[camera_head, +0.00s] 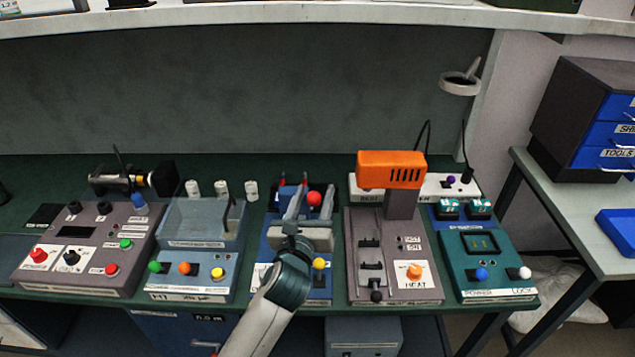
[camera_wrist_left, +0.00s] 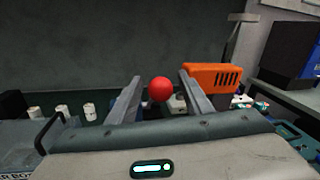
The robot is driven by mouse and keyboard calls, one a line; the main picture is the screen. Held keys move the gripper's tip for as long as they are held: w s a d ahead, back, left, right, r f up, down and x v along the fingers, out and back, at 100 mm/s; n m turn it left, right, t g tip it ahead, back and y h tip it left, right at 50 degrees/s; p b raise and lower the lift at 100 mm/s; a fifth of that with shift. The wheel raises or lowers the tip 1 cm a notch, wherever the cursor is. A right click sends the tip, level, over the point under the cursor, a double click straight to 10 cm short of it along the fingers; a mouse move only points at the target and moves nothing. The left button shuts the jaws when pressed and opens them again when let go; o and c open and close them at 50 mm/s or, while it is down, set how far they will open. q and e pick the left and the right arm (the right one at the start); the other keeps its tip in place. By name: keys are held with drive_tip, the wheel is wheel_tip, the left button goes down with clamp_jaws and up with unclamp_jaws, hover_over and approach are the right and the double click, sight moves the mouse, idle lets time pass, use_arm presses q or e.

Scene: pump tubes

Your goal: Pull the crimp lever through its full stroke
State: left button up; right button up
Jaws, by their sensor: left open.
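The crimp lever's red ball knob (camera_head: 314,198) stands above the blue crimp station (camera_head: 322,290) at the middle of the bench. My left gripper (camera_head: 316,190) is over this station with its fingers spread, one on each side of the knob in the picture. In the left wrist view the red knob (camera_wrist_left: 161,89) shows between the two open fingers (camera_wrist_left: 161,80), with a gap on both sides. How near the knob is in depth is hard to tell. My gripper and arm hide most of the lever shaft and station. My right gripper is not in view.
A grey heat station (camera_head: 423,240) with an orange heater head (camera_head: 390,169) stands close on the right. A blue-grey station with a clear cover (camera_head: 200,220) is on the left. White cylinders (camera_head: 222,188) stand behind it. A teal box (camera_head: 490,265) is farther right.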

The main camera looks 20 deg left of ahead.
use_arm(q)
drive_tip(key=shift+w+a, duration=0.15)
drive_tip(key=shift+w, duration=1.6)
clamp_jaws()
